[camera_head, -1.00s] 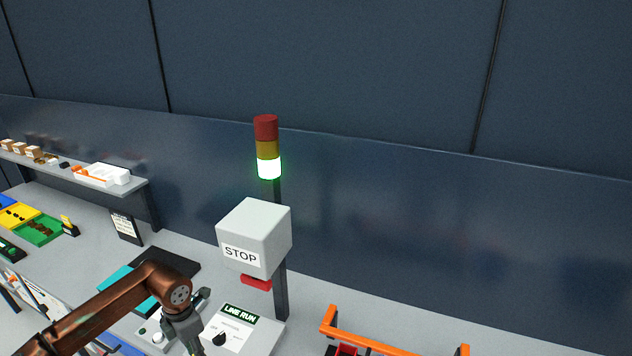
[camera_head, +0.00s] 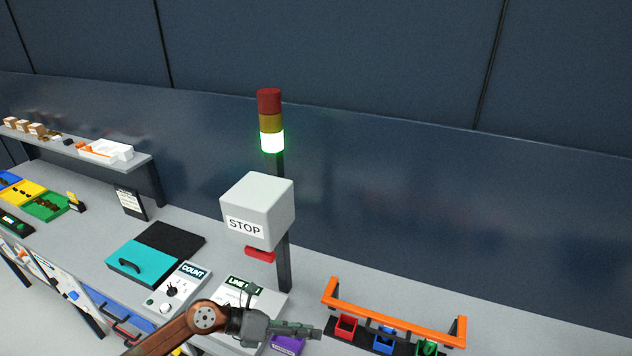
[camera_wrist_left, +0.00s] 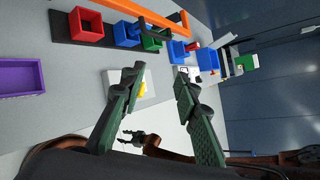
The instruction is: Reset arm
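My left gripper (camera_head: 312,331) reaches in from the bottom of the head view, its fingers pointing right, over the bench in front of the line-run panel (camera_head: 246,300). In the left wrist view its two green-black fingers (camera_wrist_left: 157,78) stand wide apart with nothing between them. A purple bin (camera_head: 288,344) lies just below the fingers in the head view, partly hidden by them. My right gripper (camera_wrist_left: 131,138) shows small in the left wrist view, its fingers seeming apart and empty. It is outside the head view.
An orange rail (camera_head: 396,312) stands to the right, with red (camera_head: 345,328), blue (camera_head: 384,341) and green (camera_head: 427,347) bins by it. The white STOP box (camera_head: 257,212) hangs on a post under a lamp tower lit green. The count panel (camera_head: 178,290) and teal box (camera_head: 143,262) are left.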

